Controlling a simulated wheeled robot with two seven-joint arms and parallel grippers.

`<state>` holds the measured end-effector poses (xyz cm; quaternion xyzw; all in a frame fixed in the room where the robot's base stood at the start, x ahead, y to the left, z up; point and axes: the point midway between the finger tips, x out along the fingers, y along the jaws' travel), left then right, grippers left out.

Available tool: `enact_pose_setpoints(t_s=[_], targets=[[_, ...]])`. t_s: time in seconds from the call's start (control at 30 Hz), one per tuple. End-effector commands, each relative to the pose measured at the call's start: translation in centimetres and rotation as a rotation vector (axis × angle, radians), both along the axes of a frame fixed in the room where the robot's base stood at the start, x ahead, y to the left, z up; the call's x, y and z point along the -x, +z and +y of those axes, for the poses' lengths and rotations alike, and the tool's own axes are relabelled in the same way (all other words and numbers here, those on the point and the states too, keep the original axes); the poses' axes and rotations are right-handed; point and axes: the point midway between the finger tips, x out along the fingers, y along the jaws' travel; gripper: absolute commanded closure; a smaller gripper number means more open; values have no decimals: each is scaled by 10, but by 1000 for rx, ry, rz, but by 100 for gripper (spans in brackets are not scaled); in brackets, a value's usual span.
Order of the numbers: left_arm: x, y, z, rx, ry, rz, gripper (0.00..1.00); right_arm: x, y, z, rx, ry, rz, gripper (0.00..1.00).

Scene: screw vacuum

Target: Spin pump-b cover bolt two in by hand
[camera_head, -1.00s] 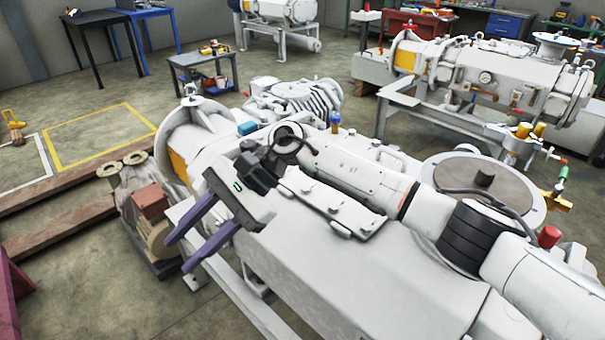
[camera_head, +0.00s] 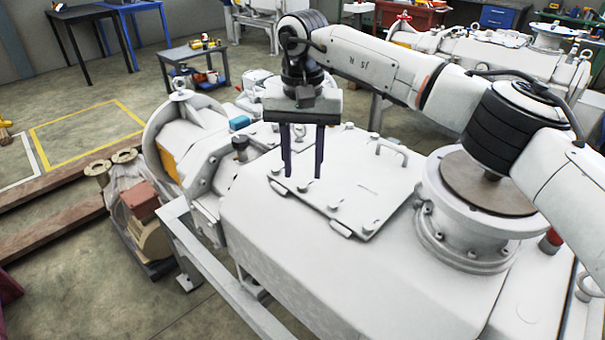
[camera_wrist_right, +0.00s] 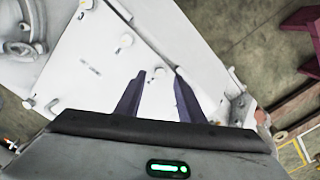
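A white pump (camera_head: 290,270) fills the middle of the head view, with a flat cover plate (camera_head: 345,180) on top. Several bolt heads sit along the plate's edges, one (camera_head: 332,207) on its near edge. I cannot tell which is bolt two. My right gripper (camera_head: 302,177) points down over the plate's left part, its two dark purple fingers apart, with nothing held. In the right wrist view, the gripper (camera_wrist_right: 159,72) shows a small bolt head (camera_wrist_right: 160,73) between the fingertips in the picture; contact cannot be told. My left gripper is not in view.
A raised handle (camera_head: 390,150) stands on the plate, and a round flange (camera_head: 450,240) rises to its right under my right arm. A blue fitting (camera_head: 239,122) and a dark knob (camera_head: 240,145) stand left of the plate. A trolley (camera_head: 195,60) stands behind.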

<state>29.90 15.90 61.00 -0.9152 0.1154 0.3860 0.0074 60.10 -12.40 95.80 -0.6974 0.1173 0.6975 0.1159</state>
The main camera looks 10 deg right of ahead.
Motion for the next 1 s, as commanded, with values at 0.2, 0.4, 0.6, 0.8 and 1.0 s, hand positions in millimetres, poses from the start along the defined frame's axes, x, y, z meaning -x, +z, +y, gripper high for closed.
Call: enact_pose_setpoints(t_s=[0.2, 0.4, 0.6, 0.8, 1.0], targets=[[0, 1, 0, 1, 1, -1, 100, 0, -24, 0, -1, -1, 1, 65], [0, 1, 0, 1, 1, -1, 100, 0, -28, 0, -2, -1, -1, 65], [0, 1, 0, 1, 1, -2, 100, 0, -28, 0, -2, -1, -1, 75], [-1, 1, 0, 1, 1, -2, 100, 0, -28, 0, -2, -1, -1, 100], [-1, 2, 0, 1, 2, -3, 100, 0, -28, 0, -2, -13, 0, 100]])
